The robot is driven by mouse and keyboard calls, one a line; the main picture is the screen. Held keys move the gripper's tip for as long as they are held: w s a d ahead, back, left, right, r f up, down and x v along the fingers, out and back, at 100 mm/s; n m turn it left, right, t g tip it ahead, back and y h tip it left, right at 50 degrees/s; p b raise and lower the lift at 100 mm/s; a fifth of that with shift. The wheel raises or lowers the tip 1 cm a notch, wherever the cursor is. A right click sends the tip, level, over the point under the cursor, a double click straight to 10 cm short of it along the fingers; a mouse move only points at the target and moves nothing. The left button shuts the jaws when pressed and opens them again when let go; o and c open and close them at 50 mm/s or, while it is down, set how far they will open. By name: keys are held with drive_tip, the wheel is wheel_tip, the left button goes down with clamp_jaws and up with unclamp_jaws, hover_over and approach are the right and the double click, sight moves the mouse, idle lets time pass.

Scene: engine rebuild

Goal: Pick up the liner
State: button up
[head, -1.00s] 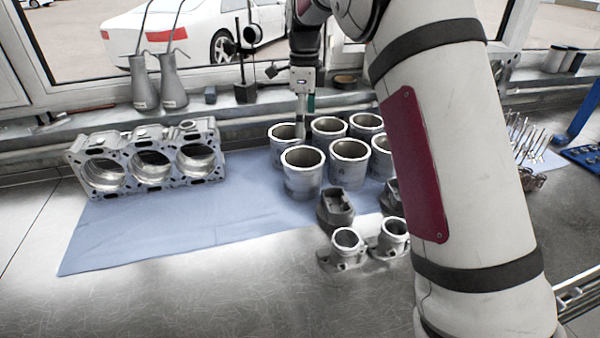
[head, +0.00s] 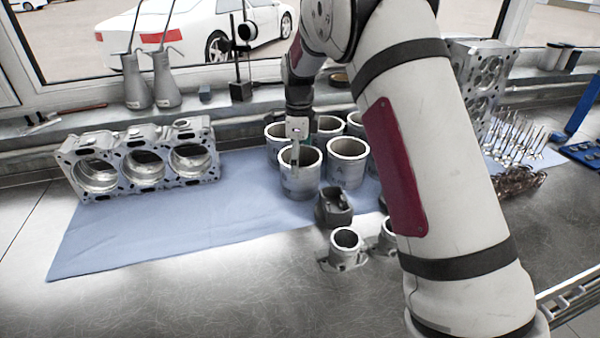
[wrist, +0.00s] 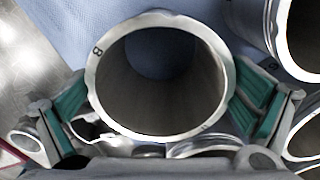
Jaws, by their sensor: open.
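Several grey metal cylinder liners stand upright in a cluster on a blue cloth. The front-left liner (head: 301,184) is right below my gripper (head: 297,160) in the head view. In the wrist view this liner (wrist: 95,78), marked with an "8" on its rim, fills the middle. My gripper (wrist: 160,105) is open, with one green-padded finger on each side of the liner. The fingers look close to its outer wall; whether they touch it I cannot tell. The liner's lower part is hidden in the wrist view.
Another liner (head: 346,164) stands close on the right. Small castings (head: 345,249) sit in front on the metal bench. An engine block (head: 140,160) lies on the left of the cloth (head: 180,235), whose middle is clear. Valves (head: 515,142) lie at the right.

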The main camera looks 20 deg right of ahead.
drive_tip(key=shift+f, duration=1.3)
drive_tip(key=shift+r, duration=0.1)
drive_tip(key=c, duration=1.2)
drive_tip(key=shift+c, duration=0.2)
